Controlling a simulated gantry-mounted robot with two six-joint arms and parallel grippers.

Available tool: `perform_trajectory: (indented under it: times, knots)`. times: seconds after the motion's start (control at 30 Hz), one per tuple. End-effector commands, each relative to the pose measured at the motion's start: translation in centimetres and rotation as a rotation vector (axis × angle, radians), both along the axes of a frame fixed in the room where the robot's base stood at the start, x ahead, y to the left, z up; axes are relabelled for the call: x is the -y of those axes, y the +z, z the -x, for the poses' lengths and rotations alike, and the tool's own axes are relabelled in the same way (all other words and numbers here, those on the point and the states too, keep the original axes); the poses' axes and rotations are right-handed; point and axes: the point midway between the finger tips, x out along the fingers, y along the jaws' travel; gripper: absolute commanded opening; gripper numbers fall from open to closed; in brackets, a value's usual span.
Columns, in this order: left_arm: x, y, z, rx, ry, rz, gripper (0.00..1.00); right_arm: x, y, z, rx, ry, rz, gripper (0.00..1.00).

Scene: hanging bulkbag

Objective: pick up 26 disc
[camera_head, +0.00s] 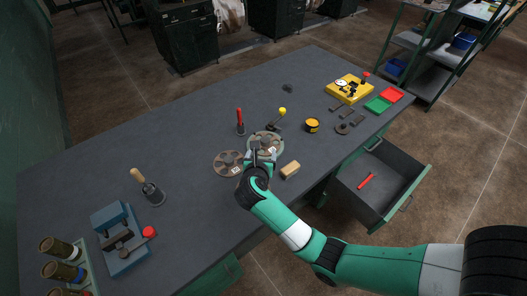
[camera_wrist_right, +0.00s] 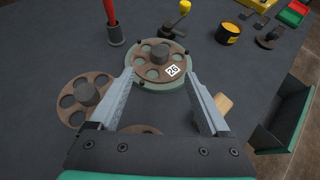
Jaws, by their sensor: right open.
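The 26 disc (camera_wrist_right: 148,72) is a brown round plate with holes, a grey hub and a white label reading 26. It lies on a round green base (camera_wrist_right: 136,80); in the head view the disc (camera_head: 273,139) is partly behind my right gripper (camera_head: 262,150). In the right wrist view my right gripper (camera_wrist_right: 161,76) is open, its fingers apart at the near side of the disc, with nothing held between them. Whether the fingertips touch the disc cannot be told. My left gripper is not in view.
A second brown disc (camera_head: 225,160) lies to the left, and another (camera_wrist_right: 143,129) is mostly hidden beneath my gripper. A red-handled tool (camera_head: 239,117), a yellow-knobbed lever (camera_head: 281,113) and a tan block (camera_head: 290,169) stand close by. An open drawer (camera_head: 408,195) juts out at right.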

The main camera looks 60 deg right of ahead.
Motion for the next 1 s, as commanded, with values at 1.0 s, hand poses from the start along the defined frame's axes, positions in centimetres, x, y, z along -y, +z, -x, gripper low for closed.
perform_trajectory:
  times: [1.0]
  knots:
    - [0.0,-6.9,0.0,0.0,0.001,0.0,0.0,9.1,-5.7,-3.1,0.003,-0.003,0.002,0.81]
